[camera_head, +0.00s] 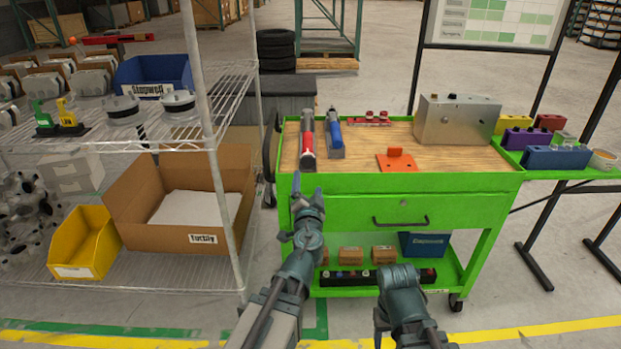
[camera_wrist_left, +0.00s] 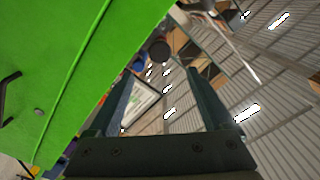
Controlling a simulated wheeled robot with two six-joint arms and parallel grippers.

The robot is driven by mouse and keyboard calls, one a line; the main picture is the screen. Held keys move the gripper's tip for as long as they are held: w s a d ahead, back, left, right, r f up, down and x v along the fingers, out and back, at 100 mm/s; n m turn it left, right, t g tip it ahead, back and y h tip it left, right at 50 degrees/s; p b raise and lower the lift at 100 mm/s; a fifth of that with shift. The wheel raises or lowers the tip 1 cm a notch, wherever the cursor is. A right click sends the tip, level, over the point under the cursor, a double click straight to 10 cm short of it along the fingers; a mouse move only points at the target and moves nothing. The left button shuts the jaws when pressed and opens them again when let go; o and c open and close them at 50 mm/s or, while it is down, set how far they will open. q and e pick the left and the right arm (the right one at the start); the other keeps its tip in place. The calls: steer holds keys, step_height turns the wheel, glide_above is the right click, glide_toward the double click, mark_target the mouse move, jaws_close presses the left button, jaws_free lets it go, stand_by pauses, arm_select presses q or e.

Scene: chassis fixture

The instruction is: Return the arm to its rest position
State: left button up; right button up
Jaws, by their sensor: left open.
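My left gripper (camera_head: 307,196) is in front of the green workbench cart (camera_head: 440,183), close to the left end of its front face. Its two fingers point up and stand apart with nothing between them. The left wrist view also shows this left gripper (camera_wrist_left: 161,85) open and empty, with the green cart side (camera_wrist_left: 60,60) at the upper left. Part of my right arm shows at the bottom of the head view, but its gripper is not in view.
The cart's wooden top holds red-and-grey and blue-and-grey tools, an orange bracket (camera_head: 397,160) and a metal box (camera_head: 456,120). A wire shelf (camera_head: 190,275) with a cardboard box (camera_head: 130,205) and a yellow bin (camera_head: 84,243) stands left. Floor shows between shelf and cart.

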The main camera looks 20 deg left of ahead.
arm_select(q)
steer(key=shift+v, duration=0.85)
arm_select(e)
steer(key=shift+s+d, duration=0.15)
steer(key=shift+s, duration=0.15)
arm_select(q)
steer(key=s+d+r+g+h+p, duration=0.1)
steer(key=s+d+g+p, duration=0.4)
steer(key=s+p, duration=0.3)
steer(key=s+d+r+n+g+h+p, duration=0.1)
steer(key=s+d+g+p, duration=0.4)
steer(key=s+g+p, duration=0.2)
steer(key=s+d+r+g+h+p, duration=0.1)
steer(key=s+d+g+p, duration=0.4)
steer(key=s+p, duration=0.4)
steer(key=shift+r+n+g+h+p, duration=0.3)
steer(key=shift+g+h+p, duration=0.1)
steer(key=shift+p, duration=0.3)
arm_select(e)
step_height(320, 180, up, 25)
steer(key=shift+r, duration=0.2)
